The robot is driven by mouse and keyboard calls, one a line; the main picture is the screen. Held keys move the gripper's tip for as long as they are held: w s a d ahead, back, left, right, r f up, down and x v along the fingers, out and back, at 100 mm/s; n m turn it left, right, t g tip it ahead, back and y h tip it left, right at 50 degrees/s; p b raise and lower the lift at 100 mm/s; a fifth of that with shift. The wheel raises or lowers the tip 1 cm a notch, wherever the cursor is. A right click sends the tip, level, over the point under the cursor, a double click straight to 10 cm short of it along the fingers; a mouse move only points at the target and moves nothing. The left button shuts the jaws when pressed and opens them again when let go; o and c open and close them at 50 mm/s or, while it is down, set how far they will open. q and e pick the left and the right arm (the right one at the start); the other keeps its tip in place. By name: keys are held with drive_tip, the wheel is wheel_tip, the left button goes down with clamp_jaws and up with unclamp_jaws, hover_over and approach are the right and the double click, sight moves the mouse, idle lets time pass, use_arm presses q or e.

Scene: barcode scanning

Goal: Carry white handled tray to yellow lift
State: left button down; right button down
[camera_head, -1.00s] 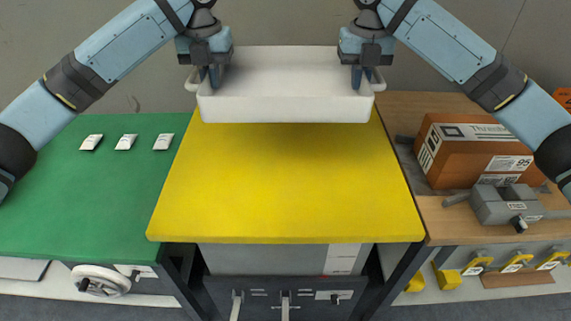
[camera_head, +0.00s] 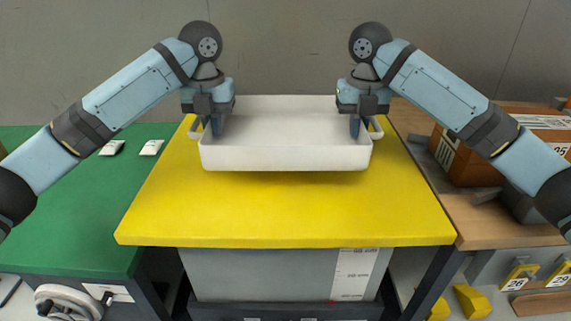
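The white handled tray (camera_head: 285,158) is over the back half of the yellow lift top (camera_head: 285,217), level and seemingly empty. A narrow shadow lies under its front edge; I cannot tell whether it touches the yellow surface. My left gripper (camera_head: 212,126) is at the tray's left handle (camera_head: 196,130), and my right gripper (camera_head: 358,126) is at its right handle (camera_head: 376,130). Both grippers point down with their fingers at the tray's sides and look shut on the handles. The fingertips are partly hidden by the tray walls.
A green table (camera_head: 75,205) with small white items (camera_head: 151,147) stands at the left. A wooden table (camera_head: 490,225) at the right holds a brown box (camera_head: 465,160) and a grey device (camera_head: 520,200) partly behind my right arm. The front of the yellow top is clear.

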use_arm(q)
drive_tip(key=shift+f, duration=0.35)
use_arm(e)
drive_tip(key=shift+f, duration=0.35)
